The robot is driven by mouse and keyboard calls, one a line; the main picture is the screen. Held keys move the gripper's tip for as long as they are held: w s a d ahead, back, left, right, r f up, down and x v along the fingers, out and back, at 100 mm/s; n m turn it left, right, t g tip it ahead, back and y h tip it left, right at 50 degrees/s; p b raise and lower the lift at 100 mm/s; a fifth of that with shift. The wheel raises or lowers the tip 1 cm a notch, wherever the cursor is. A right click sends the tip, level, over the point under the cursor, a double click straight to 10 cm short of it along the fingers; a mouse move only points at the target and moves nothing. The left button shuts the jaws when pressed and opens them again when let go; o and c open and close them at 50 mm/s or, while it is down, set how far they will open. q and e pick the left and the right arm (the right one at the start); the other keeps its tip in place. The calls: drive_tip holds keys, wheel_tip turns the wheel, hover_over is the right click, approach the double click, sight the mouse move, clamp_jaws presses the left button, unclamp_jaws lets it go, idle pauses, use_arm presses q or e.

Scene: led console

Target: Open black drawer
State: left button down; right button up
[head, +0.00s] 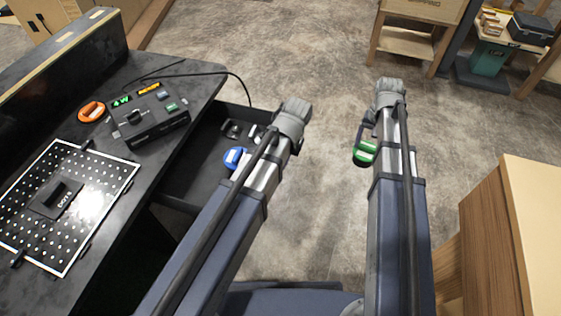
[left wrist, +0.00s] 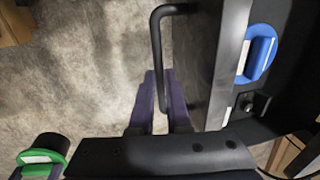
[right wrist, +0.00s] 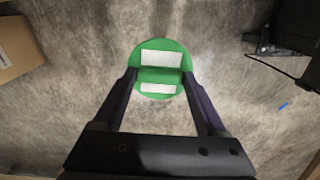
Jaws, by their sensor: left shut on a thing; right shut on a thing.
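The black drawer (head: 192,178) is pulled out from under the dark workbench, and its inside shows in the head view. Its black bar handle (left wrist: 158,40) and front panel show in the left wrist view. My left gripper (left wrist: 159,76) is shut on the handle, with its fingers on either side of the bar. In the head view my left arm hides the gripper and handle. My right gripper (right wrist: 158,76) is shut on a green disc-shaped piece with white patches (right wrist: 160,60). That green piece (head: 365,153) hangs above the floor, right of the drawer.
A blue piece (head: 235,156) and small metal parts lie in the drawer. The bench (head: 185,80) carries a black console box (head: 150,122), an orange piece (head: 91,111) and a perforated panel (head: 100,190). A wooden cabinet (head: 485,230) stands at right; floor between is clear.

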use_arm(q)
drive_tip(key=d, duration=0.2)
drive_tip(key=s+d, duration=0.1)
drive_tip(key=d, duration=0.1)
drive_tip(key=shift+s+d, duration=0.15)
drive_tip(key=shift+s, duration=0.05)
drive_tip(key=c, duration=0.9)
unclamp_jaws()
drive_tip(key=shift+r, duration=0.1)
use_arm(e)
drive_tip(key=shift+r, duration=0.1)
use_arm(q)
drive_tip(key=r+p, duration=0.4)
drive_tip(key=d+r+p, duration=0.1)
drive_tip(key=r+p, duration=0.2)
drive_tip(key=p, duration=0.1)
drive_tip(key=d+r+p, duration=0.1)
drive_tip(key=r+p, duration=0.3)
drive_tip(key=shift+s+d+r, duration=0.1)
drive_tip(key=shift+s+r, duration=0.2)
drive_tip(key=shift+s, duration=0.05)
use_arm(e)
wheel_tip(320, 180, up, 12)
drive_tip(key=shift+f, duration=0.25)
